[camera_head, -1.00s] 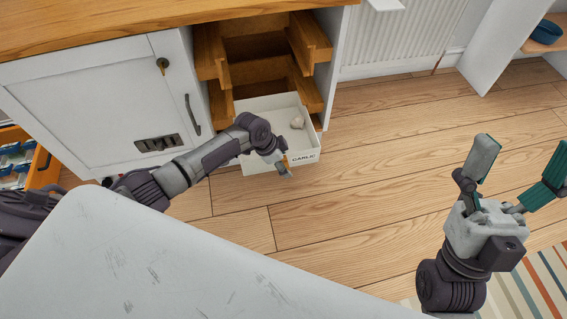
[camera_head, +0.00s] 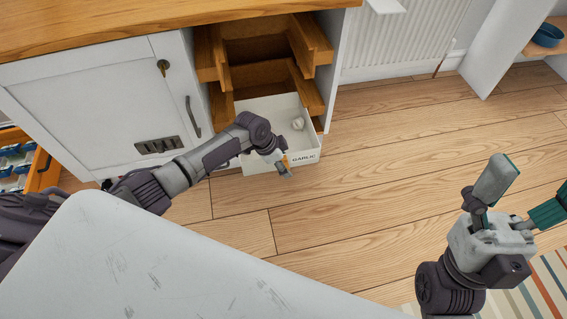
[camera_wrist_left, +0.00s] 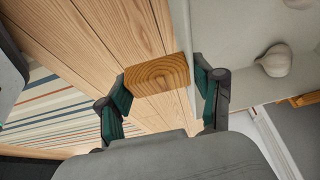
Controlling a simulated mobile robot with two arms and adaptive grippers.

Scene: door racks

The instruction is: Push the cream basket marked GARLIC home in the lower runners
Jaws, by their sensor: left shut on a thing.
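The cream basket (camera_head: 307,143) marked GARLIC sticks out from the lower runners (camera_head: 308,92) of the open rack, its rear between them. A pale garlic bulb (camera_head: 298,123) lies inside; it also shows in the left wrist view (camera_wrist_left: 275,61). My left gripper (camera_head: 284,166) is at the basket's front. In the left wrist view its fingers (camera_wrist_left: 163,92) close around the basket's front wall and a wooden block-like handle (camera_wrist_left: 158,75), one finger inside the basket. The forearm hides the basket's left front. My right gripper (camera_head: 530,190) is open and empty at the right, away from the basket.
Upper runners (camera_head: 310,40) above the basket are empty. A white cabinet door (camera_head: 100,95) stands left of the rack, and a radiator (camera_head: 405,45) is to the right. Wooden floor (camera_head: 400,150) in front is clear. A white surface (camera_head: 170,260) fills the lower left.

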